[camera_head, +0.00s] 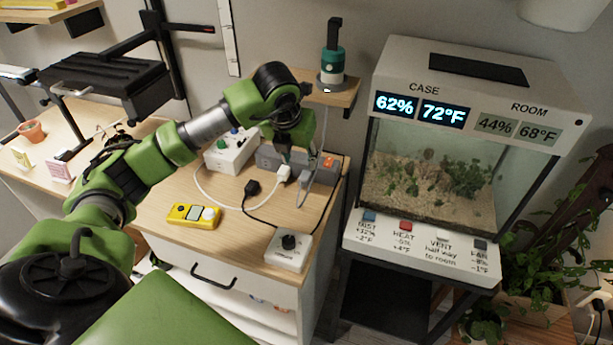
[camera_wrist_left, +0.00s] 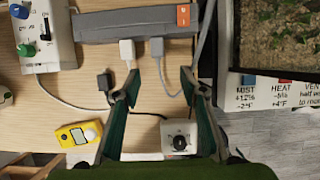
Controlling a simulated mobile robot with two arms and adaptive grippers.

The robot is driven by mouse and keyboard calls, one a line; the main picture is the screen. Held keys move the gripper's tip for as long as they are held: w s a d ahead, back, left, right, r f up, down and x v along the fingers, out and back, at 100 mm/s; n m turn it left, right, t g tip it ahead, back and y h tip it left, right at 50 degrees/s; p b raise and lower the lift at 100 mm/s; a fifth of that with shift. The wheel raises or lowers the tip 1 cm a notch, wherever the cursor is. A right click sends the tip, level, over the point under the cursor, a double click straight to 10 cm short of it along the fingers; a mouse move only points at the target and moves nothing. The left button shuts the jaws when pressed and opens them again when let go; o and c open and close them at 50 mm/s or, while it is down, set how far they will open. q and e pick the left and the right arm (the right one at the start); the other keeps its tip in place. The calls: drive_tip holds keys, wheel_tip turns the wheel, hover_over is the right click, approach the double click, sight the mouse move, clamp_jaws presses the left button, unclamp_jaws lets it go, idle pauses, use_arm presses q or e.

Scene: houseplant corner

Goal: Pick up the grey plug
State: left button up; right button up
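The grey plug (camera_wrist_left: 157,47) sits at the near side of the grey power strip (camera_wrist_left: 110,27), beside a white plug (camera_wrist_left: 127,50). In the head view the grey plug (camera_head: 308,178) is just right of the white plug (camera_head: 284,173), close to my gripper. My left gripper (camera_head: 297,155) is above the power strip. In the wrist view its fingers (camera_wrist_left: 159,76) are spread apart with nothing between the tips, and the grey plug lies beyond the gap. My right gripper is not in view.
A black plug (camera_head: 252,188) lies loose on the wooden top, with a cord to the white dial box (camera_head: 288,250). A yellow meter (camera_head: 193,215) lies left. A white box with knobs (camera_head: 231,152) stands behind. The terrarium (camera_head: 430,175) stands right. Cords cross the work area.

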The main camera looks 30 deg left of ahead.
use_arm(q)
hover_over(303, 179)
drive_tip(key=s+d, duration=0.1)
drive_tip(key=s, duration=0.1)
wheel_tip(303, 179, down, 6)
drive_tip(key=shift+w+f+p, duration=0.1)
drive_tip(key=shift+p, duration=0.3)
drive_tip(key=p+x, duration=0.1)
drive_tip(key=x, duration=0.4)
drive_tip(key=shift+a+f+p, duration=0.15)
drive_tip(key=shift+a+p, duration=0.1)
drive_tip(key=shift+p, duration=0.1)
clamp_jaws()
